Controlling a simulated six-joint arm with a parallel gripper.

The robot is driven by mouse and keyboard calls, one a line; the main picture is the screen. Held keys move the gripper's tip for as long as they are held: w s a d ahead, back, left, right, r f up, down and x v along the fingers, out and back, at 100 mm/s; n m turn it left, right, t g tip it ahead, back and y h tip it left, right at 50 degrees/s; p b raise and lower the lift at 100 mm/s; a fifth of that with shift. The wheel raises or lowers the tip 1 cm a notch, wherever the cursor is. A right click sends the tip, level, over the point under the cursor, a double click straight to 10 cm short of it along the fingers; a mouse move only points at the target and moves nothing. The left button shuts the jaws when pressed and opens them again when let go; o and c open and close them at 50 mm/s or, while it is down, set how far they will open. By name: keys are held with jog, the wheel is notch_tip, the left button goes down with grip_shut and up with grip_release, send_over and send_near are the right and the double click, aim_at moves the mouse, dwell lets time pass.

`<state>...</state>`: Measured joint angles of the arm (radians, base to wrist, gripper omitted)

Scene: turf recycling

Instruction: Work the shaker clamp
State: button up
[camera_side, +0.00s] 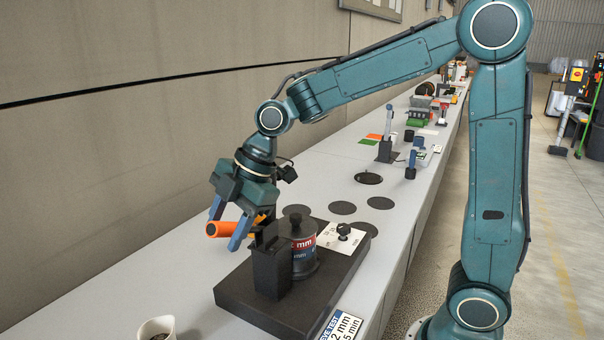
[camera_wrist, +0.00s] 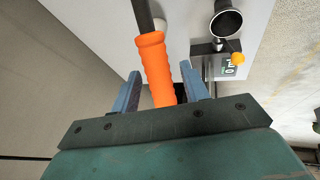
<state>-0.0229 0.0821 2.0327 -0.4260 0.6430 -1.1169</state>
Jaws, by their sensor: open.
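The shaker clamp has an orange handle (camera_side: 224,229) on a dark lever, beside a black upright post (camera_side: 271,268). The handle sticks out to the left, close to level. In the wrist view, the handle (camera_wrist: 156,62) runs between the open fingers (camera_wrist: 159,77). Whether either finger touches it is unclear.
A white panel with a black knob (camera_side: 343,231) sits on the base plate. A sign reading 2 mm, 5 min (camera_side: 343,326) stands at the front, and a white cup of dark grains (camera_side: 157,328) at front left. Flat dark discs (camera_side: 342,208) lie behind on the bench.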

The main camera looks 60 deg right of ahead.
jog(key=shift+w+a+f, duration=0.1)
jog(key=shift+f, duration=0.2)
grip_shut()
jog(key=shift+r, duration=0.15)
jog(key=shift+d+r+m+y, duration=0.4)
jog(key=shift+d+r+y, duration=0.95)
jog(key=shift+y, duration=0.45)
jog(key=shift+d+r+m+t+y, duration=0.15)
jog(key=shift+d+r+y, duration=0.4)
jog(key=shift+d+y, duration=0.35)
jog(key=shift+d+r+m+t+y, duration=0.15)
jog(key=shift+d+r+y, duration=0.45)
jog(key=shift+y, duration=0.5)
jog(key=shift+d+f, duration=0.1)
